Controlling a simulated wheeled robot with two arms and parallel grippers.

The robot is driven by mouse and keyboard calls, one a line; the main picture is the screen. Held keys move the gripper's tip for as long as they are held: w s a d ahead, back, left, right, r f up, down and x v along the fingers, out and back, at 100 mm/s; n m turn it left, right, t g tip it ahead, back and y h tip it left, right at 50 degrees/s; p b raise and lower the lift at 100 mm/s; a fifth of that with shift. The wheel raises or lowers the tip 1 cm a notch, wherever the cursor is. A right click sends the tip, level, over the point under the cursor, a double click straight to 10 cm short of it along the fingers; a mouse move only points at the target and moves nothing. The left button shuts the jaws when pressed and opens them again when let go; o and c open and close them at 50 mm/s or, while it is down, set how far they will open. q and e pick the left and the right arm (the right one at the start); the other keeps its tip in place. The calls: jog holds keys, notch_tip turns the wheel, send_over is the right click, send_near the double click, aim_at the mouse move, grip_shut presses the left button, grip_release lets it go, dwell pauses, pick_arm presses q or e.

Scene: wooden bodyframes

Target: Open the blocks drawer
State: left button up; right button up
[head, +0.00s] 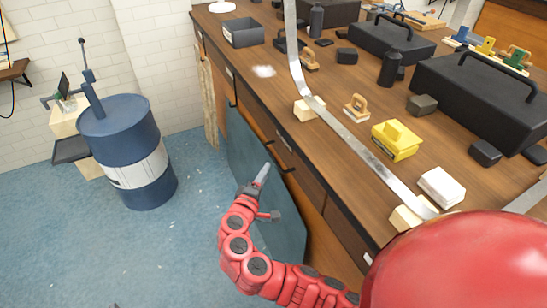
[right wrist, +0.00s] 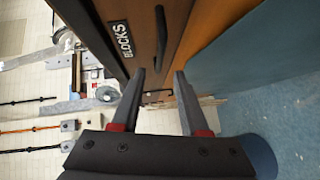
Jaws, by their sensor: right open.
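The blocks drawer (right wrist: 128,20) shows in the right wrist view as a brown front with a "BLOCKS" label (right wrist: 118,38) and a dark bar handle (right wrist: 161,31). It looks shut. My right gripper (right wrist: 160,76) is open and empty; its two fingers point along the bench front, with the handle beyond the tips and apart from them. In the head view my right gripper (head: 263,177) is at the bench's front side, close to a row of drawers (head: 300,176); I cannot read the labels there. My left gripper is not in view.
The wooden bench top (head: 335,180) holds black toolboxes (head: 480,100), a yellow block (head: 396,140) and a bent metal strip (head: 360,150). A blue-grey panel (head: 250,165) stands below the drawers. A blue barrel (head: 125,130) stands left; the floor between is free.

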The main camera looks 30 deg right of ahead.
aim_at(274, 158)
jog(key=x, duration=0.9)
jog(key=shift+a, duration=0.1)
grip_shut()
jog(key=shift+f, duration=0.1)
dwell(1.0)
